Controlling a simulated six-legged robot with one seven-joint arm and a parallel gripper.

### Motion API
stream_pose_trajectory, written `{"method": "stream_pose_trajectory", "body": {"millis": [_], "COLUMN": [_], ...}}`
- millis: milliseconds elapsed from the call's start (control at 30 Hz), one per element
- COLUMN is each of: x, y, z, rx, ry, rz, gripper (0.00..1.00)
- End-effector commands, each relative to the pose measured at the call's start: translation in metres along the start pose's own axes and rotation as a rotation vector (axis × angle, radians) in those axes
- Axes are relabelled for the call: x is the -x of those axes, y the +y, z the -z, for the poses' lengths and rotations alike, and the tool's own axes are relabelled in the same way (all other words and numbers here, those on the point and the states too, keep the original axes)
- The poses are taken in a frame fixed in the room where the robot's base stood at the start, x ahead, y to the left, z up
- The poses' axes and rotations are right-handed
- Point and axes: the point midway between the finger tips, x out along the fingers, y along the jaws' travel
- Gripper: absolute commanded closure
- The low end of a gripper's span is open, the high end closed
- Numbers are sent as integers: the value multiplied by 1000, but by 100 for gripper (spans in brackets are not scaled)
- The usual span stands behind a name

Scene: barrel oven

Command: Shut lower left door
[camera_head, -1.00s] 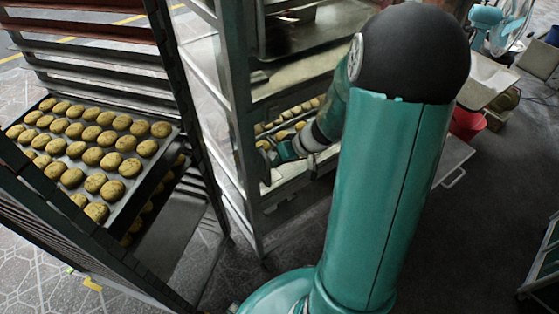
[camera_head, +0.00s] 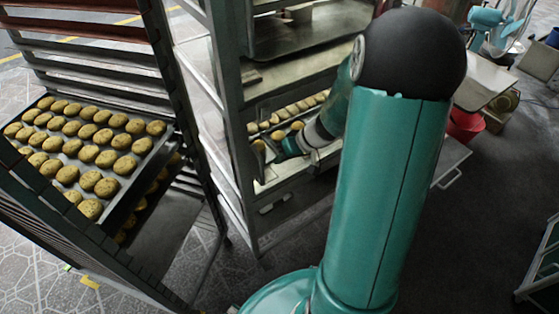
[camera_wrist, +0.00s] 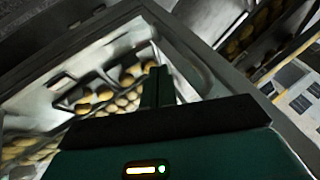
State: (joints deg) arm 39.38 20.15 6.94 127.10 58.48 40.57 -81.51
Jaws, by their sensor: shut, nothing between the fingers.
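A grey metal oven-like cabinet (camera_head: 232,90) stands at the middle of the head view, with several levels of openings. My arm reaches to its lower opening, where rows of buns (camera_head: 296,112) show inside. My gripper (camera_head: 268,150) is at the front of that opening and looks small there. In the wrist view my gripper (camera_wrist: 157,84) is shut and empty, in front of a pale metal frame (camera_wrist: 100,48) with buns (camera_wrist: 112,95) behind it. A metal panel with a slot (camera_head: 287,203) sits below the opening. Which part is the lower left door, I cannot tell for sure; my arm hides part of the front.
A dark rack (camera_head: 165,70) with a tray of buns (camera_head: 85,150) stands close on the left. A red bucket (camera_head: 465,125), a table (camera_head: 485,80) and a teal fan (camera_head: 490,18) are at the back right. The dark floor (camera_head: 460,245) on the right is mostly clear.

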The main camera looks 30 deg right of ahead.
Motion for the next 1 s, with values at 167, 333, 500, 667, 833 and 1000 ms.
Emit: {"method": "stream_pose_trajectory", "body": {"millis": [167, 333, 500, 667, 833, 1000], "x": [17, 48, 79, 95, 99, 100], "y": [4, 3, 2, 2, 2, -5], "z": [6, 7, 7, 7, 6, 7], "rx": [1, 1, 0, 0, -1, 5], "ry": [5, 5, 4, 3, 2, -7], "rz": [-6, -7, -7, -5, -4, -8], "gripper": [100, 100, 100, 100, 100, 100]}}
